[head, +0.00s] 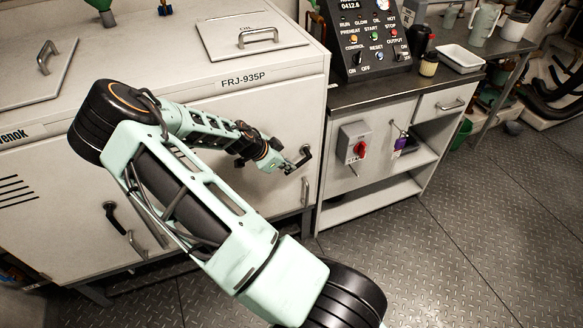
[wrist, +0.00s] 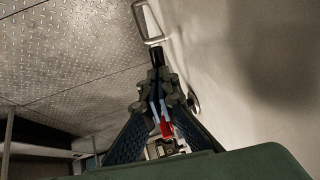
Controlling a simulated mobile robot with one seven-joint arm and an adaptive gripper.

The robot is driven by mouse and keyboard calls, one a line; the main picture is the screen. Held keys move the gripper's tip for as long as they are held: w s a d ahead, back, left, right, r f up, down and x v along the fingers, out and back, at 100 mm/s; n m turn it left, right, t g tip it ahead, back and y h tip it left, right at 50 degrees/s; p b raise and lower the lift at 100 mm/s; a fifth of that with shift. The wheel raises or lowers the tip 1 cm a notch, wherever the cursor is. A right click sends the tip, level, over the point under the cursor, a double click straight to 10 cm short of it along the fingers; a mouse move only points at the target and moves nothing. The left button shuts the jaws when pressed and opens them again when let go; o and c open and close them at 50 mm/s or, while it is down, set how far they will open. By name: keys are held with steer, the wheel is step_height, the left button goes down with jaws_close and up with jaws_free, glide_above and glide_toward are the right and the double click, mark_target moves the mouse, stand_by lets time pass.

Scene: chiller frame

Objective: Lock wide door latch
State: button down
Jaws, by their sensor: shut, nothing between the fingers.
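The white cabinet door at the right (head: 225,108) has a black latch lever (head: 304,153) near its right edge, slanting down to the left. A silver pull handle (head: 305,192) sits below it. My gripper (head: 284,167) is beside the lever's lower end; I cannot tell whether it touches. In the wrist view my gripper (wrist: 160,88) is shut and holds nothing. A black piece (wrist: 157,54), apparently the lever, shows just beyond the fingertips, with the silver handle (wrist: 148,22) past it. The lever's mount is partly hidden. A second black latch (head: 113,214) is on the left.
A control panel (head: 366,38) stands on the counter at the right. A grey switch box with a red knob (head: 354,147) is on the front beside the door. The checkered metal floor (head: 440,235) is clear in front. My arm covers much of the cabinet front.

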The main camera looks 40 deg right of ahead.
step_height(320, 180, down, 3)
steer(key=h+b, duration=0.3)
steer(key=b, duration=0.3)
steer(key=shift+d+f, duration=0.1)
steer(key=shift+d, duration=0.05)
steer(key=d+f+h+b, duration=0.1)
steer(key=b, duration=0.4)
steer(key=d+f+h+b, duration=0.1)
steer(key=h+b, duration=0.1)
steer(key=b, duration=0.3)
steer(key=s+d+f+n+g+h+b, duration=0.1)
steer(key=h+b, duration=0.1)
steer(key=b, duration=0.3)
steer(key=shift+d, duration=0.2)
steer(key=shift+d+b, duration=0.2)
steer(key=shift+b, duration=0.1)
steer(key=shift+a, duration=0.1)
